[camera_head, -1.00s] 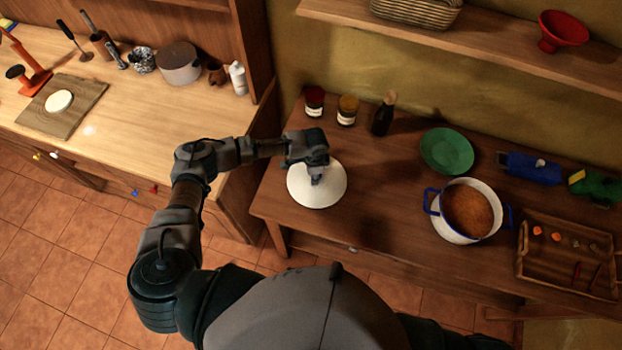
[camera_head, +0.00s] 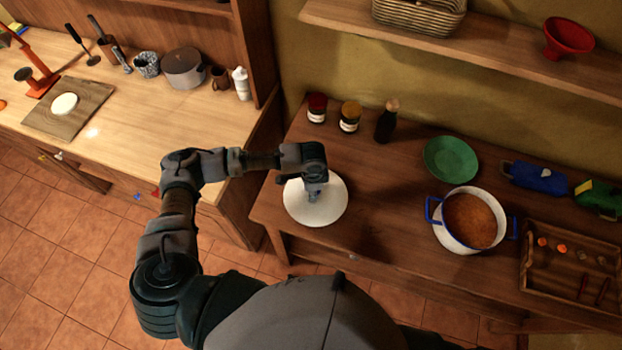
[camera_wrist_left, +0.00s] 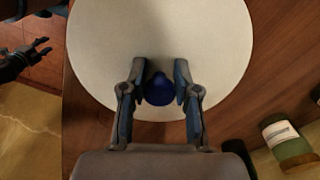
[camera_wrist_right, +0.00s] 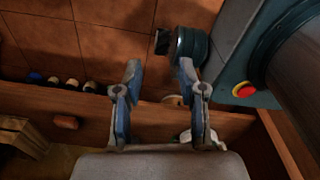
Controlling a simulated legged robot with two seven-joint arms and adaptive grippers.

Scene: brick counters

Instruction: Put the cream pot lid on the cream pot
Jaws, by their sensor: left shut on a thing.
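The cream pot lid (camera_head: 330,208) is a round pale disc at the left end of the dark wood counter. In the left wrist view the lid (camera_wrist_left: 110,50) has a blue knob (camera_wrist_left: 159,90) at its middle. My left gripper (camera_head: 313,192) is over the lid and shut on that knob. It also shows in the left wrist view (camera_wrist_left: 160,92). The cream pot (camera_head: 452,241) has blue handles, is open at the top and shows brown contents. It stands to the right on the same counter. My right gripper (camera_wrist_right: 160,75) is open and empty in the right wrist view.
A green plate (camera_head: 450,158) lies behind the pot. A wooden tray (camera_head: 560,290) sits right of the pot. Two jars (camera_head: 349,118) and a dark bottle (camera_head: 387,122) stand behind the lid. The counter between lid and pot is clear.

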